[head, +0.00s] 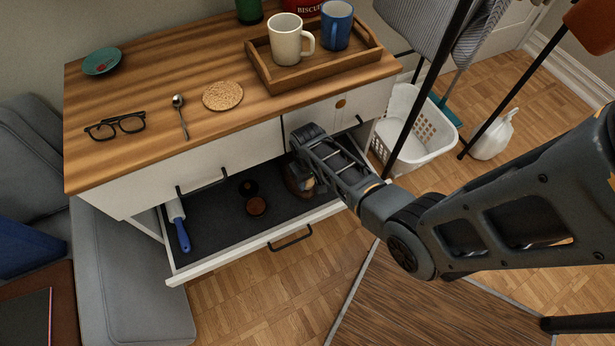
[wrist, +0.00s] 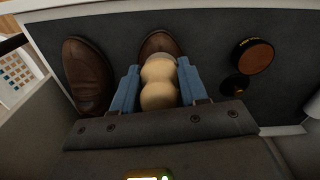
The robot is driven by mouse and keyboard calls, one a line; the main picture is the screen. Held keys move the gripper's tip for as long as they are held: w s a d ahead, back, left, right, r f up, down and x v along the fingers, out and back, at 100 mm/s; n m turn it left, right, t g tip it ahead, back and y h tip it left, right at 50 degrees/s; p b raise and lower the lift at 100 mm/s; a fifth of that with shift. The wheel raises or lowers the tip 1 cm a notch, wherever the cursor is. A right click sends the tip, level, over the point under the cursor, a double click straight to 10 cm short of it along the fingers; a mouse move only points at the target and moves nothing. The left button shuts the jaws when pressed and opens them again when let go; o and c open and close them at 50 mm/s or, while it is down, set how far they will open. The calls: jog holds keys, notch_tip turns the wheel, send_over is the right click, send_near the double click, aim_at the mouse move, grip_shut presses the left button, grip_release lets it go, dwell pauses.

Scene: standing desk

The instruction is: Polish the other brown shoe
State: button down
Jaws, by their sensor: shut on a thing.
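My gripper (wrist: 158,84) is shut on a pale wooden brush handle (wrist: 157,94) with rounded knobs, inside the open drawer. In the wrist view one brown shoe (wrist: 158,43) lies just beyond the handle, partly covered by it; whether the brush touches it I cannot tell. The other brown shoe (wrist: 87,74) lies to the left, apart from the gripper. A round tin of brown polish (wrist: 252,56) lies to the right with a small dark round piece (wrist: 235,84) beside it. In the head view my gripper (head: 306,183) hides most of the shoes.
The open drawer (head: 222,262) also holds a roller with a blue handle (head: 181,232) at its left end. The desk top (head: 200,72) above holds glasses, a spoon, a cork coaster and a tray (head: 310,75) with mugs. A white laundry basket (head: 418,135) stands at right.

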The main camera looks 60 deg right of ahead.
jog(key=shift+r, duration=0.1)
jog(key=r+p, duration=0.3)
jog(key=shift+s+a, duration=0.15)
jog(key=shift+s, duration=0.1)
